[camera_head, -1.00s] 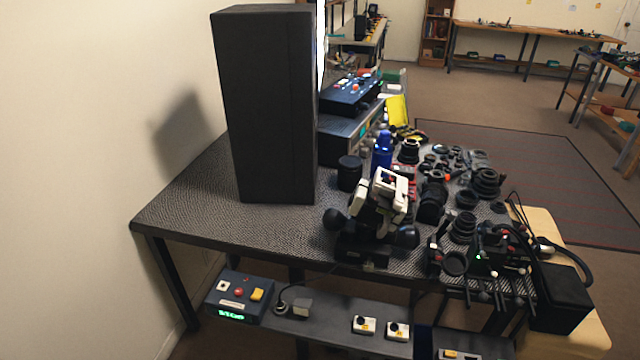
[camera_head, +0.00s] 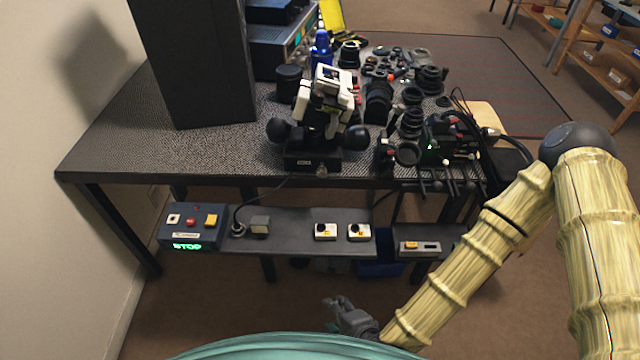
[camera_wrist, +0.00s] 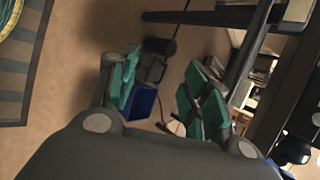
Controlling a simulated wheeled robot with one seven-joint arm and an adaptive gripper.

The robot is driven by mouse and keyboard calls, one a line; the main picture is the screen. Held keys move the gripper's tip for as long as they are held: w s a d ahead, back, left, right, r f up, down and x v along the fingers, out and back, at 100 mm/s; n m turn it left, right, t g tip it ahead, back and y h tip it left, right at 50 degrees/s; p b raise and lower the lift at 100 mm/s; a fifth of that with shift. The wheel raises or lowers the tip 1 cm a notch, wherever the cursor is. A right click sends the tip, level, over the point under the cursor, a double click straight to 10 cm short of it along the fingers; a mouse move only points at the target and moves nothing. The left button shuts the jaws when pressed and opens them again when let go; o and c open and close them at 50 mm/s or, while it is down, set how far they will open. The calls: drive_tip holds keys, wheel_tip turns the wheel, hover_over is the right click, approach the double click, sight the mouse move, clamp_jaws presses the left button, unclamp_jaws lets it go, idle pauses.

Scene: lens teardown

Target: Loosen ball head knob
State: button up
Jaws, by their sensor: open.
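A black and white ball head device (camera_head: 325,105) stands upright near the front edge of the workbench (camera_head: 110,150). It has a black base and two large round black knobs, one at the left (camera_head: 280,131) and one at the right (camera_head: 357,138). I cannot tell which is the ball head knob. My gripper (camera_head: 342,306) is low in front of the bench, below the shelf and well apart from the device. In the wrist view, its teal-padded fingers (camera_wrist: 160,85) are spread and empty, with floor and a blue bin between and beyond them. The knobs do not show clearly in that view.
A tall black box (camera_head: 195,60) stands behind at the left. Lenses and camera parts (camera_head: 410,120) crowd the bench's right side. A lower shelf (camera_head: 285,236) holds a control box (camera_head: 192,228) reading "STOP" and small switches. The bench's front left is clear.

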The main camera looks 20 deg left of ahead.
drive_tip(key=w+a+r+m+t+y+b, duration=0.2)
drive_tip(key=w+a+r+m+t, duration=0.1)
drive_tip(key=w+a+r+m, duration=0.25)
drive_tip(key=m+t+h+b, duration=0.45)
drive_tip(key=m+t, duration=0.45)
drive_tip(key=m, duration=1)
approach(322, 175)
drive_tip(key=shift+n+y, duration=0.25)
drive_tip(key=shift+y, duration=0.1)
drive_tip(key=x, duration=1)
drive_tip(key=shift+w+d, duration=0.1)
drive_tip(key=shift+w, duration=0.2)
drive_tip(key=shift+c, duration=0.5)
drive_tip(key=c, duration=1)
